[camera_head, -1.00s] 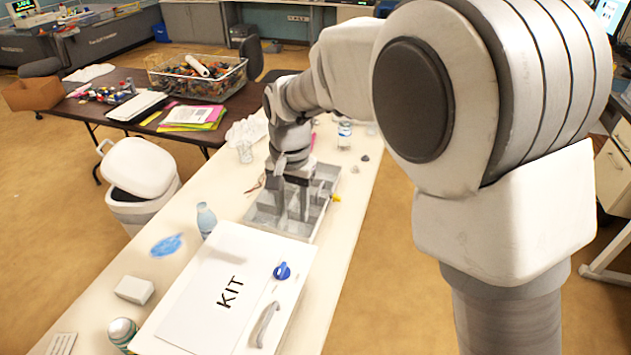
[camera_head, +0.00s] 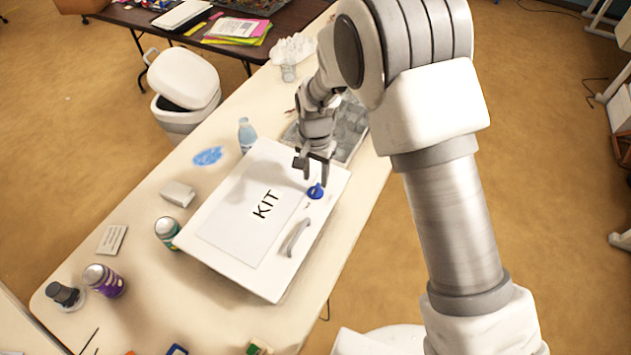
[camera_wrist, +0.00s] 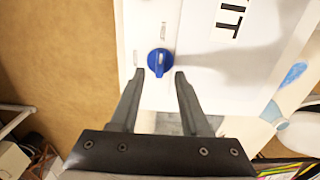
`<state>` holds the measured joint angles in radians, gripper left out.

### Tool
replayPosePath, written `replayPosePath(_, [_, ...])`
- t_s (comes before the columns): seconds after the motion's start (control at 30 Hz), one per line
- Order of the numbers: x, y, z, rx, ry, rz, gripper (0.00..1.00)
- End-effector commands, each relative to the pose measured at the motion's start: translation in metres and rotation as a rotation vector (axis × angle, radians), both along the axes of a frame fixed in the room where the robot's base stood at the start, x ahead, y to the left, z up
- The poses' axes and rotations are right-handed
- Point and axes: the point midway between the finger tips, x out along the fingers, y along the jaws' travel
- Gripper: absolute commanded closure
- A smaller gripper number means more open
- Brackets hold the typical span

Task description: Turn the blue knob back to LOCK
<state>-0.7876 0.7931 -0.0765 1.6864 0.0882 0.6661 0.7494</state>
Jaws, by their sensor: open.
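The blue knob (camera_head: 316,191) sits on the white KIT lid (camera_head: 228,210), near the lid's edge and beside a grey handle (camera_head: 295,238). In the wrist view the knob (camera_wrist: 160,62) has a pale mark on its grip, and two small labels stand near it, too small to read. My gripper (camera_head: 317,180) is open just above the knob. In the wrist view its two fingertips (camera_wrist: 159,73) are apart, one to each side of the knob's lower part. I cannot tell whether either finger touches it.
A grey divided tray (camera_head: 350,130) lies behind the lid, partly hidden by my arm. A blue bottle (camera_head: 247,134), a white box (camera_head: 178,193) and several cans, one green (camera_head: 167,231), stand left of the lid. The table's right edge is close to the lid.

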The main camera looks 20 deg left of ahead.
Motion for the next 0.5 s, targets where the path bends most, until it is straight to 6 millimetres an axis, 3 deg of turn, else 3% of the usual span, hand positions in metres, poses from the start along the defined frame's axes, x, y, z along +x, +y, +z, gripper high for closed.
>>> replayPosePath(0.2, [0.000,0.000,-0.029,0.000,0.001,0.000,0.54])
replayPosePath(0.5, [0.000,0.000,-0.040,0.002,-0.001,0.000,0.54])
